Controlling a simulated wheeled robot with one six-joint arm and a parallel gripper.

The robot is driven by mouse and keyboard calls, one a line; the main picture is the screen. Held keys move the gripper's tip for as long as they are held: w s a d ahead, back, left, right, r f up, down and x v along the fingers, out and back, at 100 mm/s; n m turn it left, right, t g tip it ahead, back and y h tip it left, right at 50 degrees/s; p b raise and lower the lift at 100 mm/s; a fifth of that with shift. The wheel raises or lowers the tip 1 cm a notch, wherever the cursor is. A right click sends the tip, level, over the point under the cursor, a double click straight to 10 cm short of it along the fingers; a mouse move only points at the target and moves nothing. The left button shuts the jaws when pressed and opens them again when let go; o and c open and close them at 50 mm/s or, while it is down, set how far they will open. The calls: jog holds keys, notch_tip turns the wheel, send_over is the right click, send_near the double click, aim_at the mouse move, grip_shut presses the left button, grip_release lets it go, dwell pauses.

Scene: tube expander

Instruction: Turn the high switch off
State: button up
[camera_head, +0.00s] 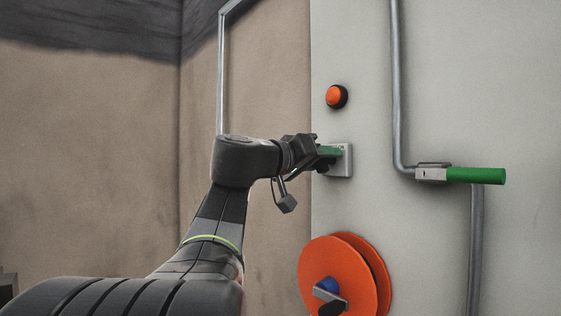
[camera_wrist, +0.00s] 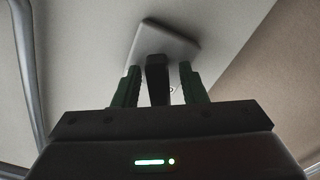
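The switch has a pale square plate (camera_head: 345,167) on the grey panel, below the orange button. It also shows in the wrist view (camera_wrist: 174,46), with a dark lever (camera_wrist: 157,78) sticking out from it toward the camera. My gripper (camera_head: 329,153) is right at the plate. In the wrist view its two green fingers (camera_wrist: 160,86) stand on either side of the lever, with a narrow gap on each side. The gripper is open around the lever and does not visibly pinch it. In the head view the lever is hidden by the gripper.
An orange button (camera_head: 336,96) sits above the switch. An orange double wheel (camera_head: 335,262) with a blue hub is below. A grey pipe (camera_head: 397,80) leads to a valve with a green handle (camera_head: 475,175) sticking out at the right. A brown wall (camera_head: 90,160) is at the left.

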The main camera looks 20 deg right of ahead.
jog(key=o, duration=1.4)
jog(key=shift+c, duration=0.2)
jog(key=b+v, duration=0.2)
jog(key=v, duration=0.5)
jog(key=shift+b, duration=0.3)
jog(key=shift+d, duration=0.1)
jog(key=p+x, duration=0.2)
jog(key=x, duration=0.5)
jog(key=shift+p, duration=0.4)
jog(key=shift+m, duration=1.6)
